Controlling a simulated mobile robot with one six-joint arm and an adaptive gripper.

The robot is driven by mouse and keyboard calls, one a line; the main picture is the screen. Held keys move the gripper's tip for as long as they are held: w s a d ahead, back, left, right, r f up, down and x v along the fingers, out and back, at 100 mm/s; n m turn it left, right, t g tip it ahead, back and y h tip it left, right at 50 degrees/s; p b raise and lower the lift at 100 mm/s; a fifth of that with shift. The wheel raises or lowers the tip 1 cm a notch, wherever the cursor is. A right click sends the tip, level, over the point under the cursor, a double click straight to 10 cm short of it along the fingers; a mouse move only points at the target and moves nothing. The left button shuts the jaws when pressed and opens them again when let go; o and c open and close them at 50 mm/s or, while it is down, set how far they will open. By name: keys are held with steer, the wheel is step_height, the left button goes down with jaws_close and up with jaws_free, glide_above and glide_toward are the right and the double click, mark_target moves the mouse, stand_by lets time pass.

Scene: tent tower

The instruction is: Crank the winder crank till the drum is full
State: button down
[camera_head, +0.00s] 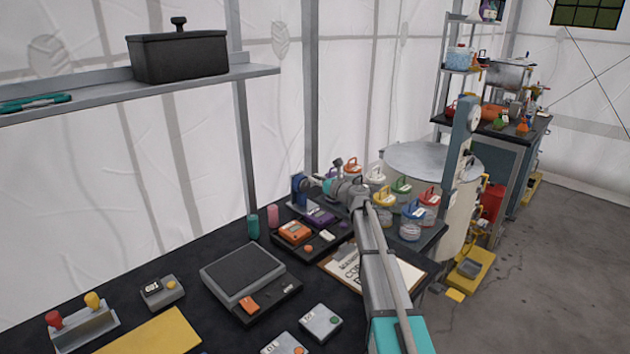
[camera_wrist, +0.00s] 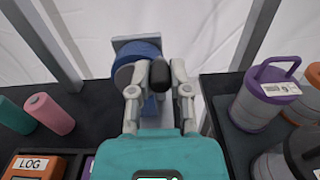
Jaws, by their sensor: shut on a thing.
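The winder (camera_head: 298,184) is a blue device at the back edge of the dark bench, near a tent post. In the wrist view its blue drum (camera_wrist: 140,52) stands in front of a grey plate. My gripper (camera_head: 313,182) reaches it from the right. In the wrist view my gripper (camera_wrist: 160,82) is shut on the winder crank's dark knob (camera_wrist: 160,73), with one finger on each side. The fingers and knob hide part of the drum, so how full it is cannot be told.
A pink cylinder (camera_wrist: 48,113) and a teal one stand left of the winder. A purple-lidded jar (camera_wrist: 268,98) and other lidded jars stand on the right. An orange LOG box (camera_wrist: 35,166) lies in front. A shelf (camera_head: 90,93) hangs at upper left.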

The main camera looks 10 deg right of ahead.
steer(key=shift+d+f+m, duration=0.1)
steer(key=shift+f+m, duration=0.1)
steer(key=shift+m, duration=0.3)
steer(key=m, duration=0.1)
steer(key=m+b, duration=0.1)
steer(key=f+m, duration=0.1)
steer(key=shift+w+d, duration=0.2)
steer(key=shift+d, duration=0.05)
steer(key=shift+w+d+f+m+b, duration=0.1)
steer(key=shift+f+m+b, duration=0.2)
steer(key=shift+m, duration=0.6)
steer(key=shift+f+m+b, duration=0.2)
steer(key=shift+m+b, duration=0.1)
steer(key=shift+m, duration=0.6)
steer(key=c, duration=0.6)
jaws_free()
steer(key=shift+o, duration=0.2)
steer(key=shift+v, duration=6)
